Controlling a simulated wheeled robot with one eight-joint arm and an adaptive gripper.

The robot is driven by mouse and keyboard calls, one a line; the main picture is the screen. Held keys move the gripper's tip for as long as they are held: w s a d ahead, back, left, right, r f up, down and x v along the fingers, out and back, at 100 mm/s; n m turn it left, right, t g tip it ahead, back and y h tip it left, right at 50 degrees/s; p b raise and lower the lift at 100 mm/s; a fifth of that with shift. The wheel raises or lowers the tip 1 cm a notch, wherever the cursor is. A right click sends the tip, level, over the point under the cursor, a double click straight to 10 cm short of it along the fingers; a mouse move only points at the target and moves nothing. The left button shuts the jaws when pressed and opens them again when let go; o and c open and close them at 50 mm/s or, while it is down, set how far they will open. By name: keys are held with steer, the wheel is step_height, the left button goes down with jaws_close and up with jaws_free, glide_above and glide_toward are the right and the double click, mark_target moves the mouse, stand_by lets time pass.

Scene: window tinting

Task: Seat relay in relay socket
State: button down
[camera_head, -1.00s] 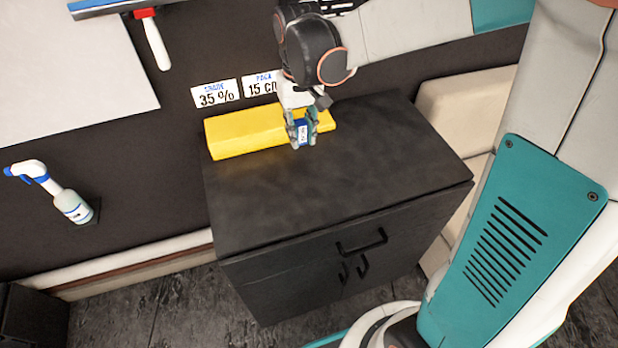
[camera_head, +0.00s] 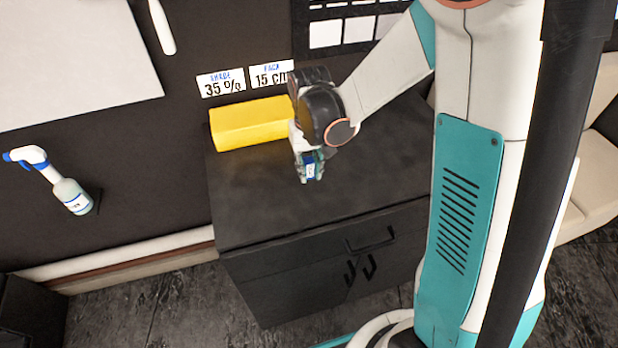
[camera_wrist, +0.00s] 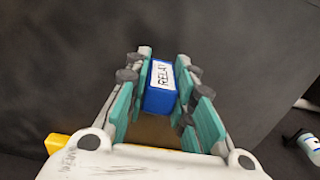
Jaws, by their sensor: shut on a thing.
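My gripper (camera_head: 310,172) is shut on the relay (camera_head: 311,171), a small blue block with a white label. In the wrist view the label on the relay (camera_wrist: 160,88) reads RELAY, and the block sits between the teal finger pads of my gripper (camera_wrist: 158,88). In the head view the gripper points down over the dark cabinet top (camera_head: 265,205), in front of the yellow box. I cannot tell the exact height of the relay above the top. No relay socket can be made out in either view.
A yellow box (camera_head: 245,125) lies at the back of the cabinet top. Two white signs (camera_head: 221,83) are on the dark surface behind it. A spray bottle (camera_head: 70,195) stands at the left. The front of the cabinet top is clear.

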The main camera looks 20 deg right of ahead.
mark_target(309, 176)
steer(key=shift+f+b, duration=0.55)
steer(key=shift+f, duration=1.3)
steer(key=shift+f, duration=0.1)
steer(key=c, duration=1.4)
jaws_free()
steer(key=shift+o, duration=0.2)
